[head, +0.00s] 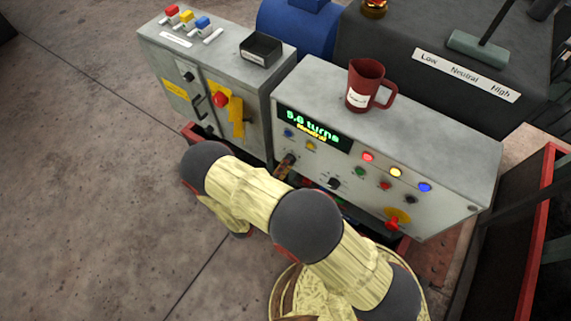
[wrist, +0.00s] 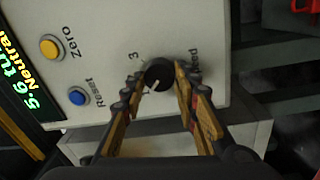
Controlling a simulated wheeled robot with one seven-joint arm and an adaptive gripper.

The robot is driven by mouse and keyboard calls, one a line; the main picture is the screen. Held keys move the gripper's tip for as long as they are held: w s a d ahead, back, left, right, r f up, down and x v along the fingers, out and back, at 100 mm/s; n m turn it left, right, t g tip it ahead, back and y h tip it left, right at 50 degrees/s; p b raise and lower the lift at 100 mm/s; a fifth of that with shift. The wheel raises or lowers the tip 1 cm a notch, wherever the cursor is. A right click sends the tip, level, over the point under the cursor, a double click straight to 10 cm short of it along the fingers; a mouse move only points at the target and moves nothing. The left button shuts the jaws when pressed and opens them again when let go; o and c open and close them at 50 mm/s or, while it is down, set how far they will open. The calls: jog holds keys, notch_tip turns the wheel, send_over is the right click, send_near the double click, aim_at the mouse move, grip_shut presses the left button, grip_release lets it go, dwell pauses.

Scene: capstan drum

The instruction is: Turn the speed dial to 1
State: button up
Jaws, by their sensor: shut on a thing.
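The speed dial (wrist: 158,74) is a round black knob with a white pointer line, on the pale panel beside the word Speed. In the wrist view its pointer slants to the lower left, towards a small mark that looks like a 1. A 3 is printed at the dial's upper left. My gripper (wrist: 160,77) has one finger on each side of the dial and is shut on it. In the head view my gripper (head: 286,168) is at the panel's lower left, where it mostly hides the dial.
The console (head: 400,155) has a display (head: 312,129) reading 5.6 turns, Neutral. Blue Reset (wrist: 78,96) and yellow Zero (wrist: 50,48) buttons are near my gripper. A red mug (head: 365,88) stands on top. A grey cabinet (head: 260,88) stands to the left.

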jog(key=o, duration=1.2)
jog(key=shift+c, duration=0.2)
jog(key=v, duration=1.2)
jog(key=shift+f, duration=0.15)
